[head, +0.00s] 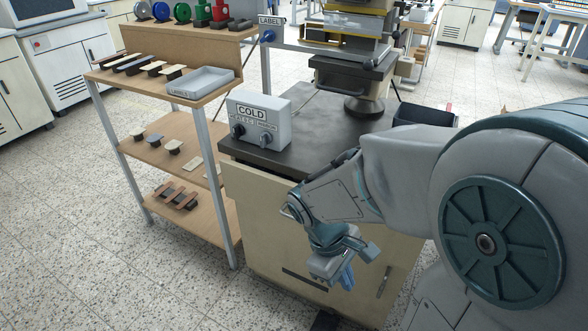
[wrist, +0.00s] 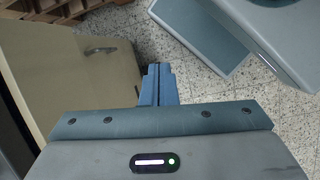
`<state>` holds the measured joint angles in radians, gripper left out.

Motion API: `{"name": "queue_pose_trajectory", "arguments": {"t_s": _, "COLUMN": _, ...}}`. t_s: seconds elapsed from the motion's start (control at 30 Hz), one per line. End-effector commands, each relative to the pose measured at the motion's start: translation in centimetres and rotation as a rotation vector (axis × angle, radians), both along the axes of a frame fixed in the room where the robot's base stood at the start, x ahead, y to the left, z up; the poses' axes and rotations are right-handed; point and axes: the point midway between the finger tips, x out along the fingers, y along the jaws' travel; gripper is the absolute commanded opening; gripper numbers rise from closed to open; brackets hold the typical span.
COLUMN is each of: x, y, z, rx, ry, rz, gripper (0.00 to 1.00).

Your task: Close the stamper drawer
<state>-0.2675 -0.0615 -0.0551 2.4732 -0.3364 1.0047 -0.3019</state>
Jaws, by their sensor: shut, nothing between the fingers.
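The stamper (head: 352,45) stands on the dark top of a beige cabinet. Its head has layered plates with yellow edges, and a dark plate (head: 352,72) juts out below them. I cannot tell for certain which part is the drawer or how far it is out. My gripper (head: 346,279) is low in front of the cabinet, well below the stamper, pointing down. In the wrist view its blue fingers (wrist: 159,84) are together and empty. The stamper does not show in the wrist view.
The beige cabinet (head: 258,215) has a handle (head: 384,281) at lower right; its side also shows in the wrist view (wrist: 85,75). A grey COLD control box (head: 258,122) stands on its top. A wooden shelf (head: 160,80) with tools and a grey tray (head: 200,82) is left.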

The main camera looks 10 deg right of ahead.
Motion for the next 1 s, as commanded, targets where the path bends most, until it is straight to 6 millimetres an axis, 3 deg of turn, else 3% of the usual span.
{"name": "queue_pose_trajectory", "arguments": {"t_s": 0.27, "x": 2.0, "y": -0.4, "z": -0.1, "rx": -0.303, "ry": 0.436, "rz": 0.714, "gripper": 0.00}}
{"name": "queue_pose_trajectory", "arguments": {"t_s": 0.47, "x": 4.9, "y": 0.9, "z": 0.1, "rx": -0.553, "ry": 0.776, "rz": 1.191, "gripper": 0.00}}
{"name": "queue_pose_trajectory", "arguments": {"t_s": 0.7, "x": 8.7, "y": 5.0, "z": 0.0, "rx": -0.920, "ry": 1.231, "rz": 1.679, "gripper": 0.00}}
{"name": "queue_pose_trajectory", "arguments": {"t_s": 1.0, "x": 11.0, "y": 10.9, "z": -1.3, "rx": -1.330, "ry": 1.685, "rz": 1.971, "gripper": 0.00}}
